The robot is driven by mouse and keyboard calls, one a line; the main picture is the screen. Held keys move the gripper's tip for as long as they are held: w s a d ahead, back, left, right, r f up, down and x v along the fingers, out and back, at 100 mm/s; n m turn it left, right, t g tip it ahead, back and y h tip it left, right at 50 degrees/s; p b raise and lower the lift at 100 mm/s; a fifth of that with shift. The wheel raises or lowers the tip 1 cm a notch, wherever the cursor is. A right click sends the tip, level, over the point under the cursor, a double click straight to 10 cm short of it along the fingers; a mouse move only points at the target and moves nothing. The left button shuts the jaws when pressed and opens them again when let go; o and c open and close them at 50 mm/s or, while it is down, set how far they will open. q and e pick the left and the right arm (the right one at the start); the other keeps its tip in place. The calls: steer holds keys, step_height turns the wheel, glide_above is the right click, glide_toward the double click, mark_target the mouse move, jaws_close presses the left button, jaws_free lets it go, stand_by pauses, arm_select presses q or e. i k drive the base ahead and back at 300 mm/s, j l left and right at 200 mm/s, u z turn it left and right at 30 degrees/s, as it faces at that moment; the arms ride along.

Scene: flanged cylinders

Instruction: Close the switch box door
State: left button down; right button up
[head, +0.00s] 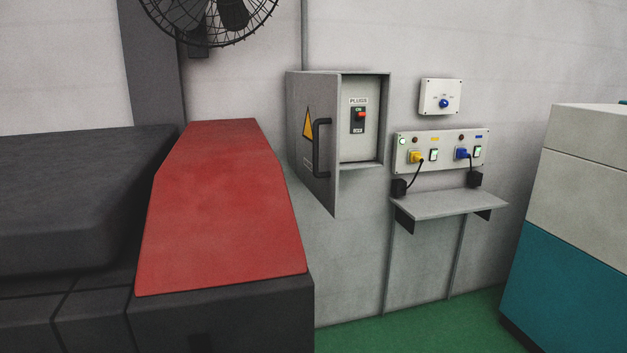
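The grey switch box (362,168) is mounted on the wall near the middle of the head view. Its door (302,100) stands open, hinged on the left side and swung out toward me. The door bears a yellow warning triangle (307,123) and a black handle (317,148). Inside the box is a switch panel (358,121) with a red switch. Neither of my grippers shows in the head view.
A red-topped block (225,200) and a dark machine (70,200) fill the left. A grey shelf (450,203) sits below a socket panel (440,138) right of the box. A teal and white cabinet (575,230) stands at the right. Green floor (430,325) shows between.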

mark_target(317, 95)
steer(key=u, duration=1.25)
steer(key=i+l+u, duration=0.1)
steer(key=l+u, duration=0.2)
steer(key=l, duration=0.55)
steer(key=l+u, duration=0.3)
steer(key=l, duration=0.55)
